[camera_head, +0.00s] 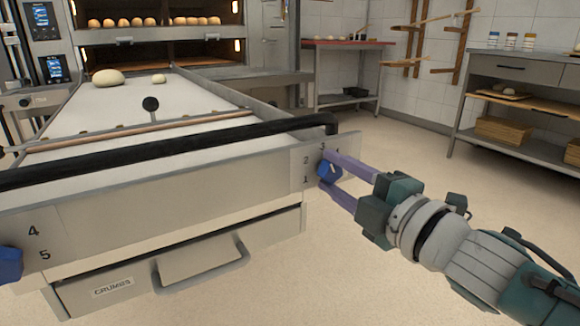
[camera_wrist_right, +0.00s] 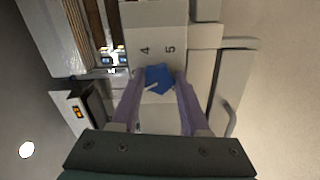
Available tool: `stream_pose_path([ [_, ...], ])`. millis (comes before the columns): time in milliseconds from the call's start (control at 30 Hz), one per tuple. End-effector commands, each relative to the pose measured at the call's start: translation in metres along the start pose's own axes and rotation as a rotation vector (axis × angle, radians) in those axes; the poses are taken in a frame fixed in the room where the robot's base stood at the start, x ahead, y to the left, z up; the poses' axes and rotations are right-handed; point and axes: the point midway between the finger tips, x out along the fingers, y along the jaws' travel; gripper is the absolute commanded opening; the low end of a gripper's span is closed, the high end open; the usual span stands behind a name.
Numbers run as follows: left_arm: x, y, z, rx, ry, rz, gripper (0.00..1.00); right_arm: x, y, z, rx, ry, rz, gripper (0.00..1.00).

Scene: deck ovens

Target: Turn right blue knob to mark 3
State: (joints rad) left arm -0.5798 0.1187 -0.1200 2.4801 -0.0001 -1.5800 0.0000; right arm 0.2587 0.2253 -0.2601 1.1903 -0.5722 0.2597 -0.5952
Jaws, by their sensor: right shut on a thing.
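The right blue knob (camera_head: 327,174) sits on the grey panel at the right end of the bench front. Marks 1, 2 and 3 show beside and above it in the head view. My right gripper (camera_head: 329,168) is shut on this knob, one purple finger on each side. In the right wrist view the knob (camera_wrist_right: 160,74) is between the fingers of my gripper (camera_wrist_right: 158,88), and a short white line on it slants to the lower left, away from marks 4 and 5. Which mark it meets is hidden. My left gripper is out of view.
Another blue knob (camera_head: 10,264), with marks 4 and 5, is at the left edge. A black bar (camera_head: 170,148) runs above the panel. A drawer labelled CRUMBS (camera_head: 160,272), with a handle (camera_head: 205,272), is below. Open floor lies to the right.

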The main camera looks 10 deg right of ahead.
Motion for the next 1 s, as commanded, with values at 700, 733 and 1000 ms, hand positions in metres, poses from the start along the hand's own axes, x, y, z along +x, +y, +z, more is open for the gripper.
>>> stream_pose_path([
  [700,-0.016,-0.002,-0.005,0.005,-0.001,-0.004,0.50,0.000,0.002,-0.001,0.457,0.002,0.002,0.00],
  [733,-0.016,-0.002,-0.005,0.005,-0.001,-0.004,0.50,0.000,0.002,-0.001,0.464,0.002,0.002,0.00],
  [1000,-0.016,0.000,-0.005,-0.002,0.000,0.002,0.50,0.000,0.001,-0.001,0.490,0.003,0.002,0.00],
])
